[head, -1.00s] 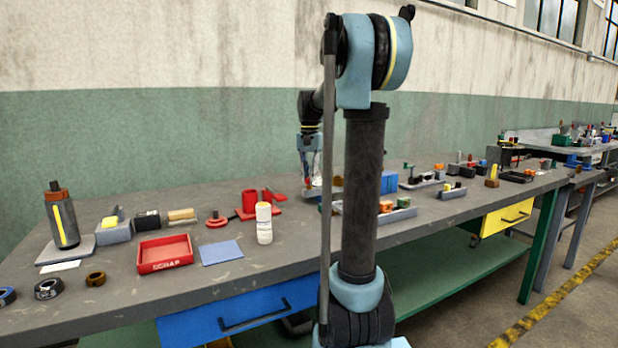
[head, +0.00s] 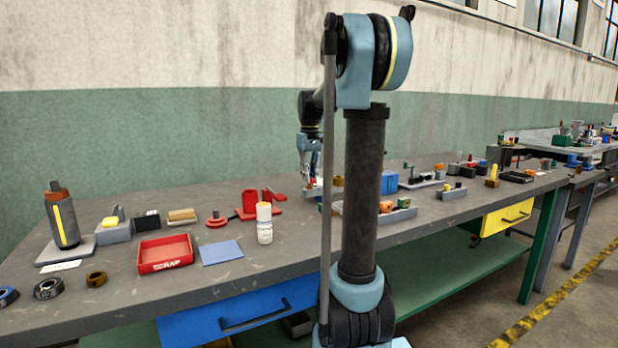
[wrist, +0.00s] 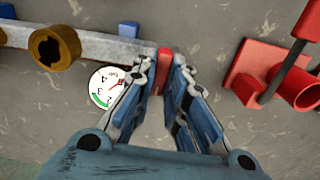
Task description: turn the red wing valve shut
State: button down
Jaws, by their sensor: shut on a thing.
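The red wing valve (wrist: 164,72) shows in the wrist view as a narrow upright red piece at the end of a pale metal bar (wrist: 105,45). My gripper (wrist: 163,70) is shut on it, with one finger on each side. The fingers hide much of the valve, so I cannot tell its turn angle. A round white dial gauge (wrist: 104,87) with a green band and red needle sits just left of the fingers. In the head view my gripper (head: 308,178) is low over the bench, partly behind my arm, and the valve is not clear.
A brass ring (wrist: 55,47) sits on the bar's left part. A red fixture with a tube (wrist: 290,85) stands right of my gripper; clear bench lies between. In the head view a white bottle (head: 264,223) and red scrap tray (head: 166,253) stand nearer the front.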

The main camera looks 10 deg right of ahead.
jog(key=shift+w+n, duration=0.1)
jog(key=shift+n, duration=0.2)
dwell(0.4)
jog(key=c, duration=1.6)
grip_release()
notch_tip(320, 180, up, 12)
jog(key=shift+f, duration=0.1)
